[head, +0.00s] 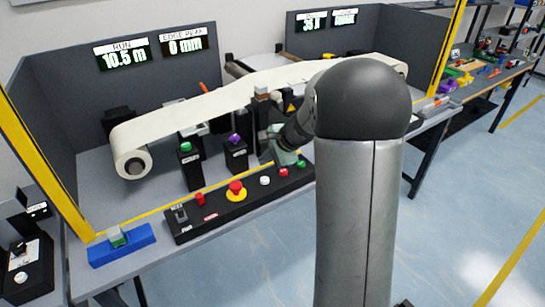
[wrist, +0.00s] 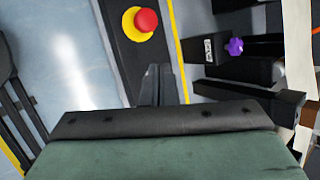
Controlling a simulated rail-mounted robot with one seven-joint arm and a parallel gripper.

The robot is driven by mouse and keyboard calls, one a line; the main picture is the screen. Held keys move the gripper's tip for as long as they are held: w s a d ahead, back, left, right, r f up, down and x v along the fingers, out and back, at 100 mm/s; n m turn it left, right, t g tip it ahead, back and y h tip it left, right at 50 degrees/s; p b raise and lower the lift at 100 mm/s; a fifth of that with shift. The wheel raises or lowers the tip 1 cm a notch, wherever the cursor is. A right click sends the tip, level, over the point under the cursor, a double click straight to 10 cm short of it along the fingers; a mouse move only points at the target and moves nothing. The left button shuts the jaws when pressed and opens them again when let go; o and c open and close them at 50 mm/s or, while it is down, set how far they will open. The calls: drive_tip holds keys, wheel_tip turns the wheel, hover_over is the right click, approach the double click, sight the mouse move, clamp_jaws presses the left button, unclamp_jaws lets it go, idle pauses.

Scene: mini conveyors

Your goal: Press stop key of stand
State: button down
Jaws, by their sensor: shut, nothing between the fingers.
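The stand's long black control panel (head: 222,208) lies along the table's front edge. It carries a black switch (head: 181,214), a small red key (head: 200,199), a red mushroom button (head: 236,188) on a yellow base, a white button (head: 265,180), another red key (head: 284,171) and a green key (head: 301,163). Their labels are too small to read. My gripper (wrist: 158,75) is shut and empty. In the wrist view its fingers are over the panel, apart in the picture from the mushroom button (wrist: 146,21). Its fingertips are not clear in the head view; contact cannot be told.
Black posts with a green knob (head: 186,147) and a purple knob (head: 234,138) stand behind the panel. A white belt (head: 205,105) runs above them. A blue block (head: 122,245) lies to the left. The floor in front is clear.

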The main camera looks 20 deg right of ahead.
sight(286, 172)
drive_tip(key=w+d+f+m+t+h, duration=0.1)
drive_tip(key=w+d+f+m+t, duration=0.1)
drive_tip(key=w+d+m, duration=0.4)
drive_tip(key=w+d, duration=0.1)
drive_tip(key=d, duration=0.3)
drive_tip(key=shift+w+d+f+t+p, duration=0.25)
drive_tip(key=shift+w+d+t+p, duration=0.05)
drive_tip(key=shift+w+t+p, duration=0.1)
drive_tip(key=shift+f, duration=0.1)
wheel_tip(286, 172, down, 8)
drive_tip(key=b, duration=0.6)
drive_tip(key=shift+f+b, duration=0.3)
drive_tip(key=shift+b, duration=0.15)
idle(0.7)
drive_tip(key=shift+f+b, duration=0.4)
drive_tip(key=shift+b, duration=0.15)
